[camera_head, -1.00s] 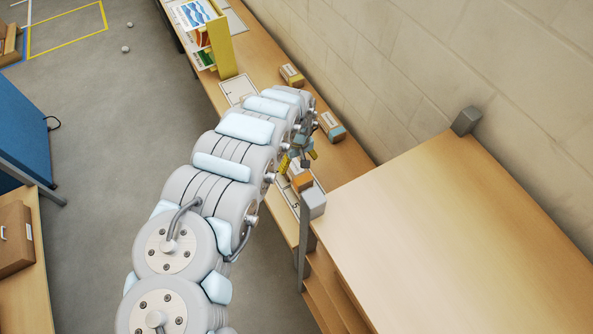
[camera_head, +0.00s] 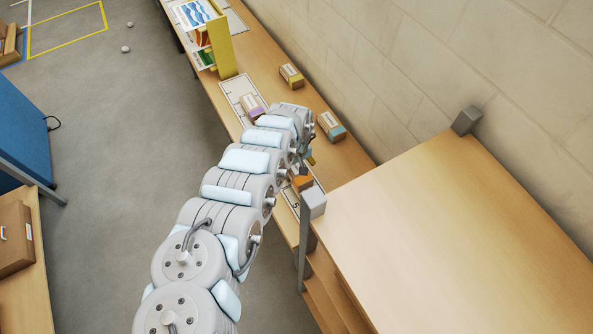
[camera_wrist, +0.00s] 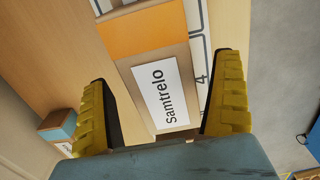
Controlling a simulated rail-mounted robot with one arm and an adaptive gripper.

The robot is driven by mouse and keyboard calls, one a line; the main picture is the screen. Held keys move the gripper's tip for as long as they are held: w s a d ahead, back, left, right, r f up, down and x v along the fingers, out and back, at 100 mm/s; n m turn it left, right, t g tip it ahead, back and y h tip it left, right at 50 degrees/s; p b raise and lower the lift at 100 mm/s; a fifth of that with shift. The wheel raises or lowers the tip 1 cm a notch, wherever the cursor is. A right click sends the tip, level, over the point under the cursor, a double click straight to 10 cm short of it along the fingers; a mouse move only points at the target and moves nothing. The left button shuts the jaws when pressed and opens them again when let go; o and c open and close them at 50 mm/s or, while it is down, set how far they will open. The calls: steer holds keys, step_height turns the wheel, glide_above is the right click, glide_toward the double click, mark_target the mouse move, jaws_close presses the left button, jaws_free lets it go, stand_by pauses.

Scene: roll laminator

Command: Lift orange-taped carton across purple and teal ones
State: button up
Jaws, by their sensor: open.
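The orange-taped carton (camera_head: 302,182) stands on the long bench beside the raised table's corner, partly hidden by that corner post and my arm. In the wrist view the carton (camera_wrist: 145,33) shows its orange band and a white "Samtrelo" label, with the label between my fingers. My gripper (camera_wrist: 163,70) is open, its two yellow fingers on either side of the label; I cannot tell whether they touch the carton. The teal-taped carton (camera_head: 331,127) stands nearer the wall; it also shows at lower left in the wrist view (camera_wrist: 58,125). The purple-taped carton (camera_head: 253,107) stands farther along the bench.
A yellow-taped carton (camera_head: 291,76) stands near the wall, and a yellow rack (camera_head: 220,45) farther back. White printed outlines (camera_head: 237,88) mark the bench. The raised table (camera_head: 450,230) with corner posts is close on the right. Bench between the cartons is clear.

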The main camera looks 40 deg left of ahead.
mark_target(295, 166)
steer(key=shift+f, duration=0.75)
steer(key=c, duration=1.4)
steer(key=shift+o, duration=0.2)
steer(key=shift+r, duration=0.1)
steer(key=shift+r, duration=4.75)
steer(key=shift+a+r, duration=0.3)
steer(key=shift+a, duration=0.05)
steer(key=s+a+r, duration=0.5)
steer(key=s+a, duration=0.1)
steer(key=a, duration=0.5)
steer(key=s+a+r, duration=0.5)
steer(key=s+a, duration=0.2)
steer(key=a, duration=0.4)
steer(key=shift+s+a, duration=0.15)
steer(key=shift+a, duration=0.1)
